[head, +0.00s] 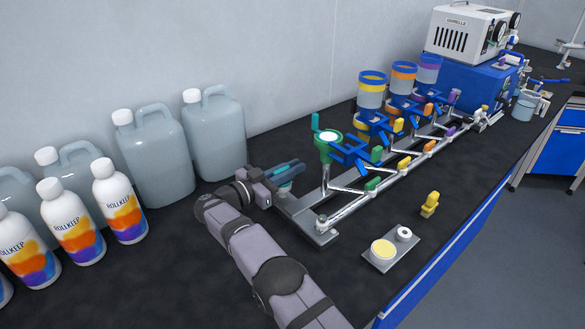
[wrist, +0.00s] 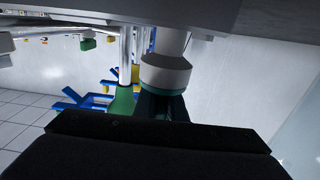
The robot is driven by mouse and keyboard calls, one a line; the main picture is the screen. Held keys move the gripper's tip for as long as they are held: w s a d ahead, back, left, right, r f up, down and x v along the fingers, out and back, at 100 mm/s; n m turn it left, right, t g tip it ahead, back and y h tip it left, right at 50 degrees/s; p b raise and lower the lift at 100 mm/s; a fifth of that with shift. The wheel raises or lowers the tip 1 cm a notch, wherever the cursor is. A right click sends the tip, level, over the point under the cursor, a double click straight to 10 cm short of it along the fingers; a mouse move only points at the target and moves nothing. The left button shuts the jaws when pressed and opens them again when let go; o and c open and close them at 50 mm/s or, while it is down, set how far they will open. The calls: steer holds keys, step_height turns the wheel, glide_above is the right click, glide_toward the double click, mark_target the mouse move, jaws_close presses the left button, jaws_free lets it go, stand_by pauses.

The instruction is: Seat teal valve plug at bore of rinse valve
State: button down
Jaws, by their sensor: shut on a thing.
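My gripper (head: 292,169) is left of the near end of the valve rack, held above the bench, with its dark fingers pointing right. It is shut on a pale and teal piece, the teal valve plug (head: 286,186), mostly hidden by the fingers in the head view. In the wrist view the plug (wrist: 165,76) shows as a pale, rounded body with a teal rim, close to the jaws. The plug is apart from the green holder (head: 328,146) at the near end of the rack. I cannot clearly make out the rinse valve's bore.
The metal rack (head: 320,235) carries pipes, coloured handles and ink cups (head: 371,95) to the right. Grey jugs (head: 215,140) and white bottles (head: 118,205) stand left. A yellow plug (head: 430,204) and a small plate (head: 378,265) are in front.

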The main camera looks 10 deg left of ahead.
steer(key=shift+f, duration=0.25)
steer(key=c, duration=1.7)
jaws_free()
steer(key=shift+c, duration=0.2)
steer(key=shift+s+a, duration=0.1)
steer(key=shift+b+v, duration=0.9)
steer(key=shift+v, duration=2.65)
steer(key=shift+r, duration=0.15)
